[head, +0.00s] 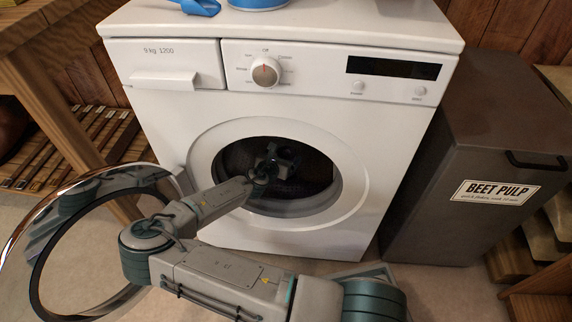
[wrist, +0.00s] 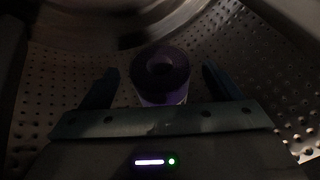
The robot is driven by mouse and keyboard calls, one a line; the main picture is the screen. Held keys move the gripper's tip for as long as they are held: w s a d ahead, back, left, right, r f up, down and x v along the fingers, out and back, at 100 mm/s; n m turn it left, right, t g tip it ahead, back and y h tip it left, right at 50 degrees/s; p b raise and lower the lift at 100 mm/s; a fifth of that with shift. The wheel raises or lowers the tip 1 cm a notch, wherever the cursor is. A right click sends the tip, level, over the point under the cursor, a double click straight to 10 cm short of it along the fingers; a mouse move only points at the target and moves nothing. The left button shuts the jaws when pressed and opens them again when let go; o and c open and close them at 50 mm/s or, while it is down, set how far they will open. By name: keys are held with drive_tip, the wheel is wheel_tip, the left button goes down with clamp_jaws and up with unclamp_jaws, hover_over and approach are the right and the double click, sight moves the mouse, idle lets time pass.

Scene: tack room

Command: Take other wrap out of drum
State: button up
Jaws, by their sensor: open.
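The washing machine (head: 160,110) stands with its round door (head: 38,270) swung open to the left. My arm reaches through the door opening. My gripper (head: 280,158) is inside the dark drum (head: 318,180) in the head view. In the wrist view a rolled purple wrap (wrist: 160,72) stands out against the perforated drum wall (wrist: 60,75), with its round end showing. My gripper (wrist: 162,85) is open, with one finger to each side of the roll. The wrap's lower part is hidden behind the gripper's body.
A dark bin labelled beet pulp (head: 475,150) stands to the right. A wooden bench (head: 40,80) is at the left. A blue scoop (head: 200,7) and a blue round item (head: 258,3) lie on the machine's top.

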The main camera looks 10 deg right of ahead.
sight(287, 152)
drive_tip(key=shift+x, duration=1.2)
drive_tip(key=c, duration=1.1)
drive_tip(key=shift+r, duration=0.15)
